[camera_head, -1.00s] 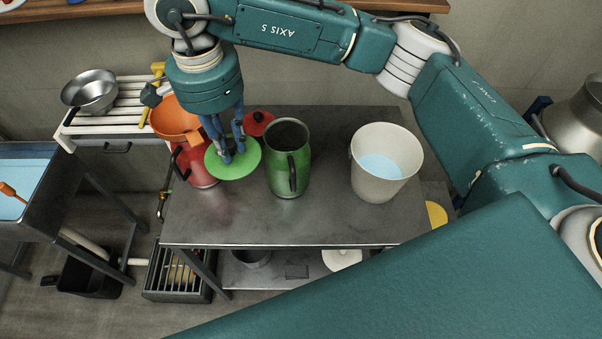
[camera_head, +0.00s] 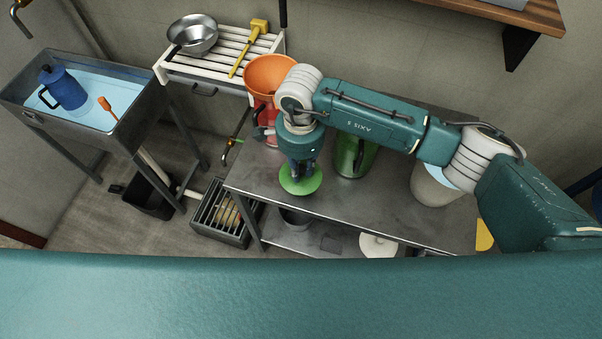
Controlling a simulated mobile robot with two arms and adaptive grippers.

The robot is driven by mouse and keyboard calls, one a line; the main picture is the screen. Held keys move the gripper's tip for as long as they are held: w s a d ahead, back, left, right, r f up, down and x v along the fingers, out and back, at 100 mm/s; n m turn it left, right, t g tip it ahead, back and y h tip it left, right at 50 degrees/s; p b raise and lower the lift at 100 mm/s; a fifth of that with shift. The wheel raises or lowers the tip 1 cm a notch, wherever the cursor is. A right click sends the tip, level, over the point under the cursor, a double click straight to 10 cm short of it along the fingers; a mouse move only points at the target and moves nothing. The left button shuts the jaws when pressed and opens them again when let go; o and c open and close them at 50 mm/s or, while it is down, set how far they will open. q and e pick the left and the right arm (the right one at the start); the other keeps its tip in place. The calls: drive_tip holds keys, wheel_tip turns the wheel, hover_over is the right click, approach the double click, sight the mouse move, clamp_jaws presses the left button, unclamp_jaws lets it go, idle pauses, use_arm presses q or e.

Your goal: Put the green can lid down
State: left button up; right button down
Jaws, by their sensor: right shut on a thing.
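The green can lid (camera_head: 303,188) is a flat round disc. My right gripper (camera_head: 299,174) points down and is shut on the middle of the lid. The lid shows over the metal table (camera_head: 345,199), near its front left edge; I cannot tell whether it touches the table top. The green can (camera_head: 352,160) stands just right of the lid, partly hidden by my arm. My left gripper is not in view.
A red can (camera_head: 267,118) and an orange funnel (camera_head: 271,76) are behind the lid to the left. A pale bucket (camera_head: 430,190) stands at right. A sink (camera_head: 120,135) holds a blue jug (camera_head: 64,88). The table front between lid and bucket is clear.

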drive_tip(key=shift+f, duration=0.85)
wheel_tip(320, 180, down, 3)
drive_tip(key=shift+f+p, duration=0.15)
drive_tip(key=shift+p, duration=0.5)
drive_tip(key=shift+f, duration=0.5)
drive_tip(key=shift+f+b, duration=0.2)
drive_tip(key=shift+b, duration=0.1)
drive_tip(key=c, duration=1.6)
unclamp_jaws()
drive_tip(key=shift+r, duration=0.1)
